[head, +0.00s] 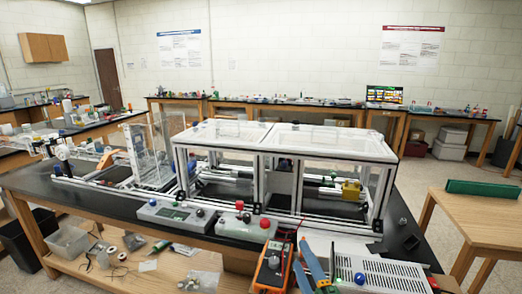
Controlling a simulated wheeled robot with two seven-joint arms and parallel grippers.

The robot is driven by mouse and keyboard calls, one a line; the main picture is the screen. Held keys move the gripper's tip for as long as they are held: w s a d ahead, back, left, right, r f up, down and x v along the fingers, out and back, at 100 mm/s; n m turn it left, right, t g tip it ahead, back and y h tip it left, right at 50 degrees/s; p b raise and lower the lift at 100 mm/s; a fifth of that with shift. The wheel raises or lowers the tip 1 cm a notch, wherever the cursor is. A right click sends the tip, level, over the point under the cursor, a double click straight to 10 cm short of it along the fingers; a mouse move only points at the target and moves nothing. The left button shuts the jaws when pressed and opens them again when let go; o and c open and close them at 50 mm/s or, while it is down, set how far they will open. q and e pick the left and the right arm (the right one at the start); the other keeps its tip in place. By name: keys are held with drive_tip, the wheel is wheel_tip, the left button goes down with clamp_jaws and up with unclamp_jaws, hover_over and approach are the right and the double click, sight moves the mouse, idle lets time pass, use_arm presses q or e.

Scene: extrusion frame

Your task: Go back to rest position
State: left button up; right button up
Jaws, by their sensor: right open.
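My left gripper does not show.
Grey control boxes (178,216) line the front of the dark bench (100,205). A wooden table (480,222) stands at right; open floor lies between.

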drive_tip(key=s+d+f+m+g+h, duration=0.2)
drive_tip(key=s+d+f+m+g, duration=0.15)
drive_tip(key=s+f+m, duration=0.35)
drive_tip(key=s+d+f+m+g+h, duration=0.25)
drive_tip(key=s+f+m+g, duration=0.2)
drive_tip(key=f, duration=0.45)
drive_tip(key=s+d+f+m+g, duration=0.1)
drive_tip(key=s+f+m+g, duration=0.2)
drive_tip(key=s, duration=0.4)
drive_tip(key=s+d+f+m+g, duration=0.1)
drive_tip(key=s+f+m+g, duration=0.25)
drive_tip(key=s, duration=0.35)
wheel_tip(320, 180, down, 21)
drive_tip(key=n+g+b, duration=0.1)
drive_tip(key=b, duration=0.4)
drive_tip(key=s+d+f+g+b, duration=0.1)
drive_tip(key=s+f+b, duration=0.4)
drive_tip(key=s+f, duration=0.8)
wheel_tip(320, 180, down, 3)
drive_tip(key=shift+s+d+r+n+g+y, duration=0.1)
drive_tip(key=shift+s+d+n+g+y, duration=0.1)
drive_tip(key=shift+d+n+g+y, duration=0.3)
drive_tip(key=shift+d, duration=0.1)
